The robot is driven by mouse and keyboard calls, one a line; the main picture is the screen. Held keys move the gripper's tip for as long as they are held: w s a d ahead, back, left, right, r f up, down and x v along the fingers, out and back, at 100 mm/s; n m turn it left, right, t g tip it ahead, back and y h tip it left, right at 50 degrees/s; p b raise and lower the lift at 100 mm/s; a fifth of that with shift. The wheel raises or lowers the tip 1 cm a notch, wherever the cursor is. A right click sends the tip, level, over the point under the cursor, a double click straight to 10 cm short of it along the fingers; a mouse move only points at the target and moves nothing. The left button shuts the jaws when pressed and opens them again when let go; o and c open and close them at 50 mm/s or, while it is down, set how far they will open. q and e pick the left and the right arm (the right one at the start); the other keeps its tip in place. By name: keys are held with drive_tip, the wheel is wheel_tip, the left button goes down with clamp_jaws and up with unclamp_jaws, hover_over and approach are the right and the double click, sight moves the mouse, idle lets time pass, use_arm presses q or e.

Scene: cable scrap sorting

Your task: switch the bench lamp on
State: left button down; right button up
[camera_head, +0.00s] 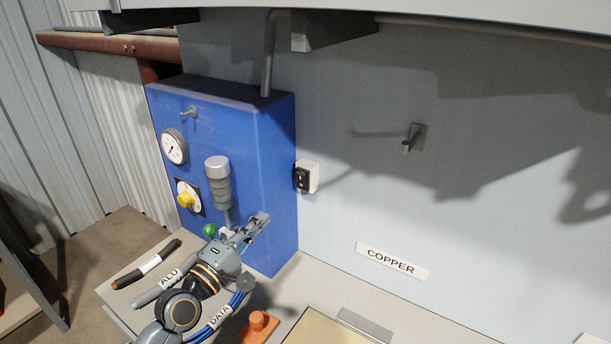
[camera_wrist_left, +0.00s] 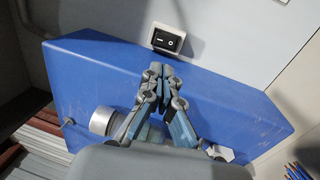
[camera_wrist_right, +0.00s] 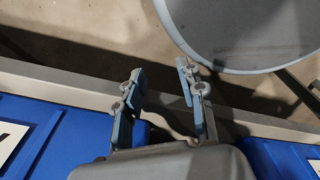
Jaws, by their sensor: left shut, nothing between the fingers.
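A black rocker switch (camera_head: 302,179) sits on a small white box on the grey wall, just right of the blue cabinet. In the left wrist view the switch (camera_wrist_left: 168,42) shows a line mark on its left half and a circle on its right. My left gripper (camera_head: 262,218) is shut and empty in front of the blue cabinet, below and left of the switch, apart from it. In the left wrist view its fingertips (camera_wrist_left: 162,70) point toward the switch. My right gripper (camera_wrist_right: 162,72) shows only in its wrist view, open and empty. I cannot make out the lamp itself.
The blue cabinet (camera_head: 275,190) carries a gauge (camera_head: 174,147), a yellow knob (camera_head: 186,200) and a grey cylinder (camera_head: 217,169). Cable pieces labelled ALU and DATA lie near my left arm. A hook (camera_head: 413,138) and a COPPER sign (camera_head: 392,261) are on the wall.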

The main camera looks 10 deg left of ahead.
use_arm(q)
drive_tip(key=p, duration=0.2)
approach(301, 176)
drive_tip(key=x, duration=0.5)
drive_tip(key=shift+w, duration=0.35)
drive_tip(key=shift+w+d+r, duration=0.1)
drive_tip(key=shift+w+d, duration=0.2)
drive_tip(key=shift+w, duration=0.35)
use_arm(e)
drive_tip(key=shift+s+a+r, duration=0.25)
drive_tip(key=shift+s+r, duration=0.95)
drive_tip(key=shift+s, duration=0.1)
use_arm(q)
drive_tip(key=shift+w+r, duration=0.15)
drive_tip(key=shift+w, duration=0.05)
use_arm(e)
drive_tip(key=shift+s+a, duration=0.1)
